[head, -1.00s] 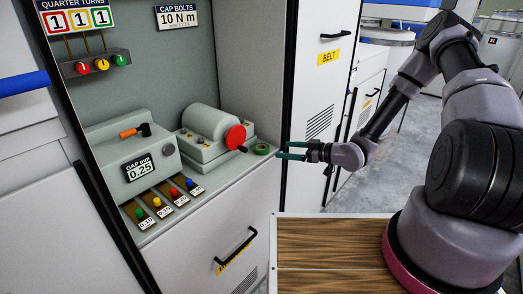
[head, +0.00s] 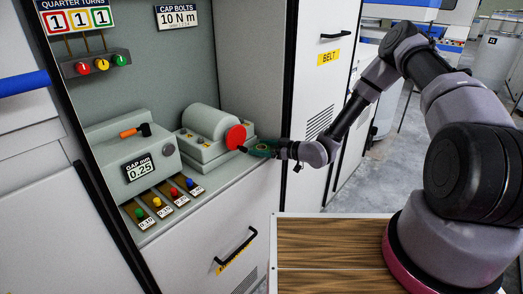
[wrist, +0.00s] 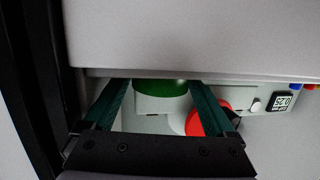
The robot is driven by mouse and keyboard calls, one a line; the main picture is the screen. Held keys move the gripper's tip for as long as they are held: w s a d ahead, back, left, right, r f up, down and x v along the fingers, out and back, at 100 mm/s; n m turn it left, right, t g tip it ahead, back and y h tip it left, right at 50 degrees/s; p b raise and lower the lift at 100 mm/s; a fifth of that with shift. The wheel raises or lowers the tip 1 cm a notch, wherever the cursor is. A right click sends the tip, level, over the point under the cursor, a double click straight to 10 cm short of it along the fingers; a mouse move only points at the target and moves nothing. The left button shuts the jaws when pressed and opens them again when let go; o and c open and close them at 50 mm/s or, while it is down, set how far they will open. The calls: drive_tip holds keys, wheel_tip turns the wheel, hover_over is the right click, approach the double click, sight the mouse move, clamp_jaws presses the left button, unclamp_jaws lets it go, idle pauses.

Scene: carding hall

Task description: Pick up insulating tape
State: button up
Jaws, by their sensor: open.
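The insulating tape is a green roll on the shelf of the grey cabinet, to the right of the machine with the red disc. In the wrist view the tape (wrist: 162,88) shows between my two dark green fingers, with its upper edge cut off by a pale panel. My gripper (wrist: 160,84) is open, with a finger on each side of the tape and clear gaps in between. In the head view my gripper (head: 256,149) is at the tape's place on the shelf and mostly hides it.
The red disc (head: 236,136) and its machine (head: 203,133) stand close left of my fingers. A gap gauge (head: 135,150) and several coloured knobs are further left. The cabinet's right wall (head: 253,80) rises close behind my gripper.

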drive_tip(key=shift+c, duration=0.3)
drive_tip(key=c, duration=1)
drive_tip(key=shift+c, duration=0.2)
drive_tip(key=shift+r, duration=0.15)
